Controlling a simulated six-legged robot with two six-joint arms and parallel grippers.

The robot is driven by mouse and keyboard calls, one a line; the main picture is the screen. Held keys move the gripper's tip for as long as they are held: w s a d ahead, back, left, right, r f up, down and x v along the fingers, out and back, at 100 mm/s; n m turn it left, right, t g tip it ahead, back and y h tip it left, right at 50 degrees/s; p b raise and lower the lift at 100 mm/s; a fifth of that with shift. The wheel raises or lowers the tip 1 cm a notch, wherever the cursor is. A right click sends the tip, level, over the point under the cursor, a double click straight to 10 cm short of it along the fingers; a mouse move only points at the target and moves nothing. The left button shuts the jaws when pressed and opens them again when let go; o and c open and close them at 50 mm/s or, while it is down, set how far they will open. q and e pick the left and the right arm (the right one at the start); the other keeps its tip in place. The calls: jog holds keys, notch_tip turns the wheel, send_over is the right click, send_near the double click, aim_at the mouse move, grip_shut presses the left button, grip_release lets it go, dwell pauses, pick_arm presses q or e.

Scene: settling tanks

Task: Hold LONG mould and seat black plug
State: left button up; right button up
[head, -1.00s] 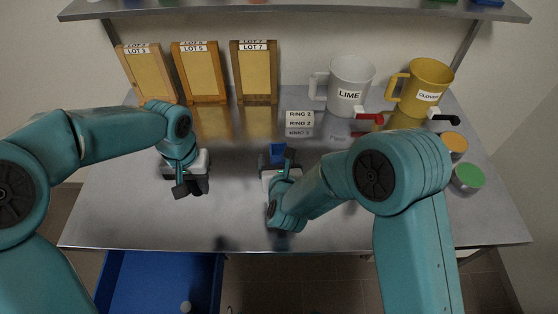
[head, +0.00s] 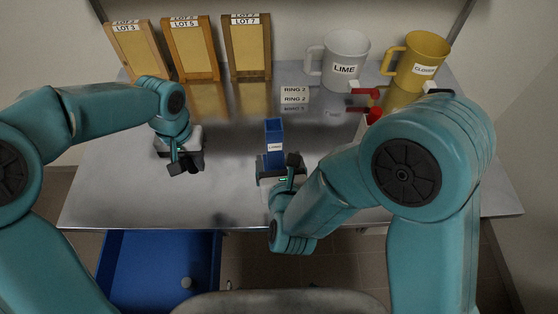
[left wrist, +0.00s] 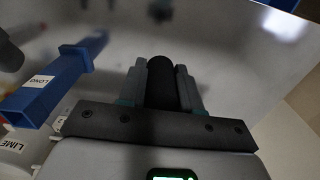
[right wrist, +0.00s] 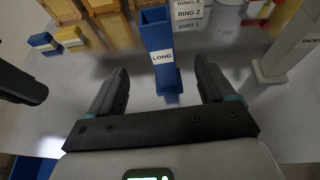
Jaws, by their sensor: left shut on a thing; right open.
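The LONG mould (head: 274,145) is a tall blue open-topped box with a white label, upright on the metal table. It also shows in the right wrist view (right wrist: 157,45) and, lying across the left edge, in the left wrist view (left wrist: 50,83). My right gripper (right wrist: 162,90) is open, with the mould between and just beyond its fingertips; I see no finger touching it. My left gripper (head: 184,162) is to the left of the mould, above the table. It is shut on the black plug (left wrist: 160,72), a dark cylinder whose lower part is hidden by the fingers.
Behind the mould lie labelled ring blocks (head: 294,97). A white LIME jug (head: 343,60) and a yellow jug (head: 416,62) stand back right. Wooden LOT frames (head: 192,48) line the back left. A blue drawer (head: 150,265) is open below the front edge. The table between my grippers is clear.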

aim_at(273, 127)
jog(key=shift+r, duration=0.1)
jog(key=shift+c, duration=0.4)
jog(key=x, duration=0.4)
jog(key=r+x, duration=0.1)
jog(key=x, duration=0.3)
jog(key=w+r+x, duration=0.1)
jog(key=x, duration=0.4)
jog(key=c, duration=1.2)
jog(key=shift+c, duration=0.4)
